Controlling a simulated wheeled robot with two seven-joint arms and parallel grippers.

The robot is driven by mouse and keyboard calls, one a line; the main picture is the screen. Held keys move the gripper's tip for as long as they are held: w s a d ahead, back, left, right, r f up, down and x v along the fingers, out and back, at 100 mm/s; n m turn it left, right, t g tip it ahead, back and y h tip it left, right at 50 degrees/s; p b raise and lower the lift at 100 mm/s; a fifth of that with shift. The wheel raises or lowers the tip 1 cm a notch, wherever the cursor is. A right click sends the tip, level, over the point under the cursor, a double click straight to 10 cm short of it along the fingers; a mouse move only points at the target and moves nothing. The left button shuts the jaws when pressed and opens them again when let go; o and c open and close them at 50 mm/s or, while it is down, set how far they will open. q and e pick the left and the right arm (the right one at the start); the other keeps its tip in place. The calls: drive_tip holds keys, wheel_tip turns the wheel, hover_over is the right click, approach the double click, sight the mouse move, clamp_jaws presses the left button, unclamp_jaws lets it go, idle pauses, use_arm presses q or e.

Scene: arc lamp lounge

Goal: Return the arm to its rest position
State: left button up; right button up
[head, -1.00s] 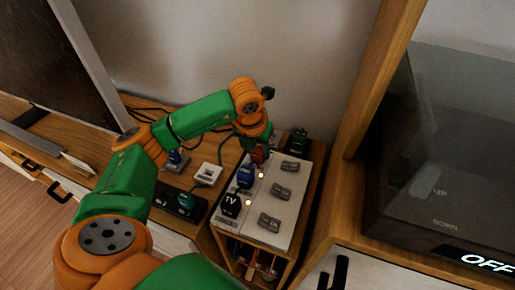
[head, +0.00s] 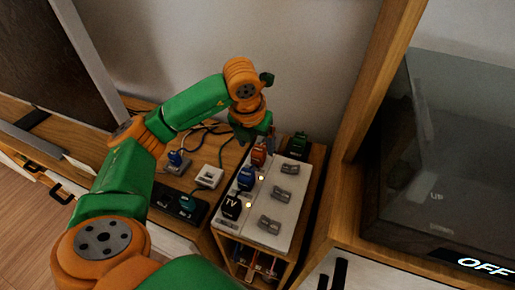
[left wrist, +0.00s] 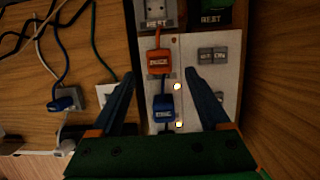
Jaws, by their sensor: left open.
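My left arm (head: 205,100) reaches in from the left, and its gripper (head: 255,135) is over the far end of a white power strip. In the left wrist view its two blue fingers (left wrist: 160,75) are spread apart. A red plug (left wrist: 158,62) and a blue plug (left wrist: 163,107) show between them, with no grip visible on either. My right gripper is not in view.
The white strip (head: 258,226) also bears a black "TV" plug (head: 231,206) and grey switches (head: 270,224). Cables, small adapters (head: 208,177) and a black strip (head: 172,200) lie left. A wooden post (head: 372,90) and dark glass cabinet (head: 440,150) stand right; the wall is behind.

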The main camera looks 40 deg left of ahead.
use_arm(q)
drive_tip(key=shift+s+r, duration=0.15)
drive_tip(key=shift+r, duration=0.4)
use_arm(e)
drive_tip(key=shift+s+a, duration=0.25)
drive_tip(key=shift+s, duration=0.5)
